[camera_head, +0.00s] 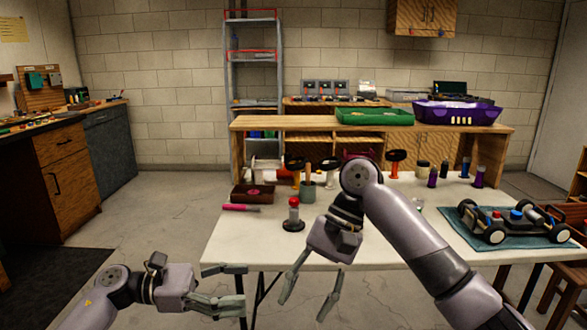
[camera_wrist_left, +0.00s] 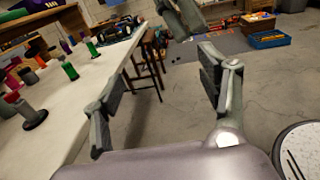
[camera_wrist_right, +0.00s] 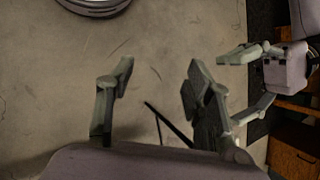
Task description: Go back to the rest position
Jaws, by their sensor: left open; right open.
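My left gripper (camera_head: 236,286) is open and empty at the lower left of the head view, off the left front corner of the white table. In the left wrist view its fingers (camera_wrist_left: 165,95) stand apart with floor and the table edge between them. My right gripper (camera_head: 310,300) is open and empty, pointing down in front of the table's front edge. In the right wrist view its fingers (camera_wrist_right: 155,90) have only floor between them, and my left gripper (camera_wrist_right: 245,55) shows close by on the right.
The white table (camera_head: 240,240) holds a red-topped device (camera_head: 293,215), a pink tool (camera_head: 241,207), a brown box (camera_head: 253,193), several bottles and an RC car (camera_head: 510,223) on a teal mat (camera_head: 460,230). A green tray (camera_head: 375,117) and purple basket (camera_head: 457,113) sit behind.

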